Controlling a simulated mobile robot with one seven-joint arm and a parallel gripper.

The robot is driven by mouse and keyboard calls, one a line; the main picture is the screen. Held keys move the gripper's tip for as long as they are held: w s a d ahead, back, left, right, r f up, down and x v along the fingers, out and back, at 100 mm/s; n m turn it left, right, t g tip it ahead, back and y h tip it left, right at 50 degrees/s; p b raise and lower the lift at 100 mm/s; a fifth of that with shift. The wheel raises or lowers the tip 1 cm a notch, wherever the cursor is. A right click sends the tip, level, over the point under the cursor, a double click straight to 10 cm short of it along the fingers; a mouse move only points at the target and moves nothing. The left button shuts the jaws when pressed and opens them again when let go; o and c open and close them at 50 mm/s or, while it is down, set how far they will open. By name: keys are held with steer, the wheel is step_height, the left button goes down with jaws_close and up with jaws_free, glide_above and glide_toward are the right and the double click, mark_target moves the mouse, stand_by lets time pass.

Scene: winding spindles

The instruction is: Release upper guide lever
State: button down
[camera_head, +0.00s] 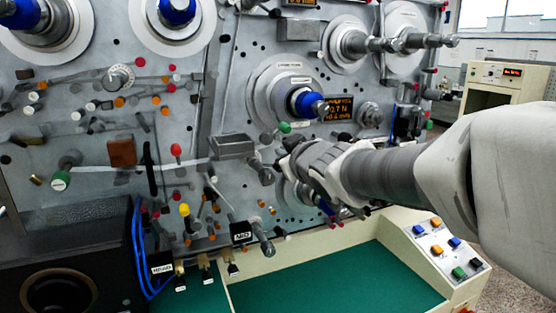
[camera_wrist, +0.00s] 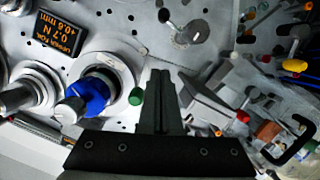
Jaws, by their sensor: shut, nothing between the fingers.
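My gripper (camera_head: 287,150) is shut and empty in front of the panel's middle. In the wrist view its dark fingers (camera_wrist: 158,78) lie together. A green knob (camera_head: 285,127), perhaps that of the upper guide lever, is just above the fingertips in the head view. In the wrist view the green knob (camera_wrist: 136,96) is just left of the fingers, with a small gap in the picture; I cannot tell the depth between them. The lever's arm is mostly hidden. A grey box-shaped block (camera_head: 233,146) is left of the gripper.
A spindle with a blue collar (camera_head: 306,103) stands out close by, next to the orange-lettered display (camera_head: 338,108). Red (camera_head: 176,150), yellow (camera_head: 184,210) and another green knob (camera_head: 61,180) stick out at left. The green work surface (camera_head: 330,280) below is clear.

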steer(key=w+a+f+b, duration=0.1)
steer(key=w+f+b, duration=0.1)
steer(key=w+f, duration=0.4)
steer(key=shift+w+a, duration=0.2)
steer(key=shift+w, duration=1.75)
steer(key=shift+f+m, duration=0.1)
steer(key=shift+m, duration=0.4)
